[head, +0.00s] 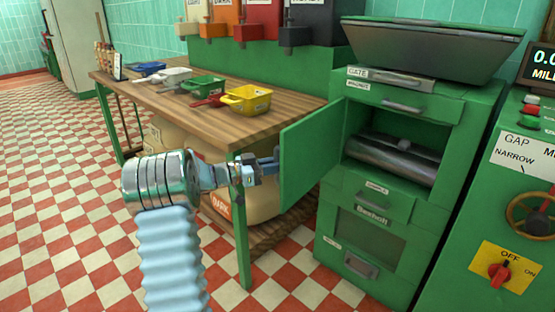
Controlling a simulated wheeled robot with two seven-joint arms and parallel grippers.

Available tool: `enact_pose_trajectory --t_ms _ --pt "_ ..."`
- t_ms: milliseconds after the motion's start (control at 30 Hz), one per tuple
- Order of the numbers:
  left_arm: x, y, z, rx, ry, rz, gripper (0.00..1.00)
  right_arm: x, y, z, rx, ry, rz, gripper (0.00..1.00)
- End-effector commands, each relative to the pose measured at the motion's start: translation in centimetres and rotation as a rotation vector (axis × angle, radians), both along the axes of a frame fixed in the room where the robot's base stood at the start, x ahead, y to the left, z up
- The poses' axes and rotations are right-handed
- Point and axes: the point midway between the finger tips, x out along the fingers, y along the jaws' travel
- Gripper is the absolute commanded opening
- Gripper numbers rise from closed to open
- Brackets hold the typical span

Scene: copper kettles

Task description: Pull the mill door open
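The green mill door (308,150) stands swung out to the left of the mill (440,120). The opening behind it shows a grey metal roller (392,160). My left gripper (272,163) is at the free outer edge of the door, on its left side. Its fingertips are small and partly hidden by the door edge, so I cannot tell whether they are closed on a handle. No door handle shows on the visible face. My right gripper is out of view.
A wooden table (215,120) with coloured scoops, including a yellow one (246,99), stands left of the door; sacks lie under it. A drawer (372,204) is below the opening. A green control panel (510,215) stands at right. The checkered floor at left is clear.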

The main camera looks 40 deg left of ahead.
Motion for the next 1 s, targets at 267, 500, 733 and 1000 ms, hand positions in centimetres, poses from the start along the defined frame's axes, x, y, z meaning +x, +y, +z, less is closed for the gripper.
enact_pose_trajectory --t_ms 267,500,733,1000 --pt "0.69 -0.15 0.52 -0.004 -0.014 -0.044 0.0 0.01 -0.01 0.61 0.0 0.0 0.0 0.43" --pt "0.71 -0.14 0.53 -0.003 -0.015 -0.044 0.0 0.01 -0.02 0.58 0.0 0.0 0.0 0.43" --pt "0.61 -0.07 0.45 -0.001 -0.012 -0.044 0.37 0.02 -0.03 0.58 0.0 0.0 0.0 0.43" --pt "0.38 0.16 0.25 0.0 -0.008 -0.04 0.37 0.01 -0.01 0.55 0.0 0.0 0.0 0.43"
